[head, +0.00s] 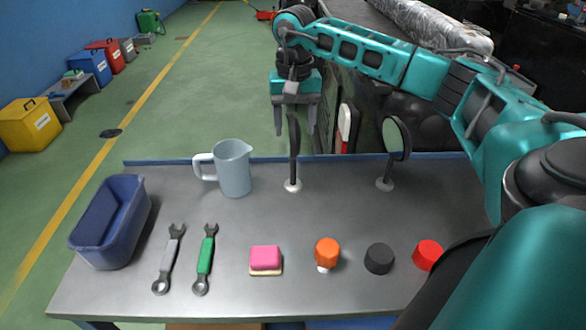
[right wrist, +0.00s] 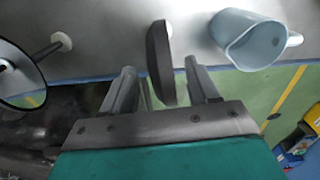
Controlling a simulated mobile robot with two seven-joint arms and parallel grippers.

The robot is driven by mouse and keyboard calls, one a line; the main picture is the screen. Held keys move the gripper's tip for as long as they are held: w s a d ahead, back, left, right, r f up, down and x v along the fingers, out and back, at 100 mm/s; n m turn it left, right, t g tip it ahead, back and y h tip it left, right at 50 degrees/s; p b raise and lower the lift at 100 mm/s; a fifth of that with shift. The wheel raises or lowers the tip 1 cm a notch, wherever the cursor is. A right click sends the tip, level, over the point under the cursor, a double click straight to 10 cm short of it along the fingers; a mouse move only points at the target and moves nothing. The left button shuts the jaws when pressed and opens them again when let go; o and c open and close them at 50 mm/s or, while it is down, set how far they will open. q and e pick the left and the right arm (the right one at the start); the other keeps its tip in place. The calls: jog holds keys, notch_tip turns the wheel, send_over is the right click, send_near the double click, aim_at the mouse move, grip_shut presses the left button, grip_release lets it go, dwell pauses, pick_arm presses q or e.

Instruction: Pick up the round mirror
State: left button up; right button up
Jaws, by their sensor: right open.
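Two mirrors on thin stands with white round bases stand at the far edge of the table. One mirror (head: 294,137) is seen edge-on; its dark rim also shows in the right wrist view (right wrist: 159,60). The other mirror (head: 394,137) shows its round greenish face, and part of it is at the left edge of the right wrist view (right wrist: 18,85). My right gripper (head: 295,130) is open, pointing down at the edge-on mirror. In the right wrist view, that mirror's head lies between its fingers (right wrist: 160,68), with gaps beside it. My left gripper is out of view.
A light blue pitcher (head: 234,170) stands left of the edge-on mirror. A blue bin (head: 112,222), two wrenches, a pink block (head: 265,258) and orange, black and red items lie nearer. Dark machinery stands behind the table.

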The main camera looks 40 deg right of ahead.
jog(key=shift+f, duration=1.3)
grip_shut()
jog(key=shift+r, duration=0.1)
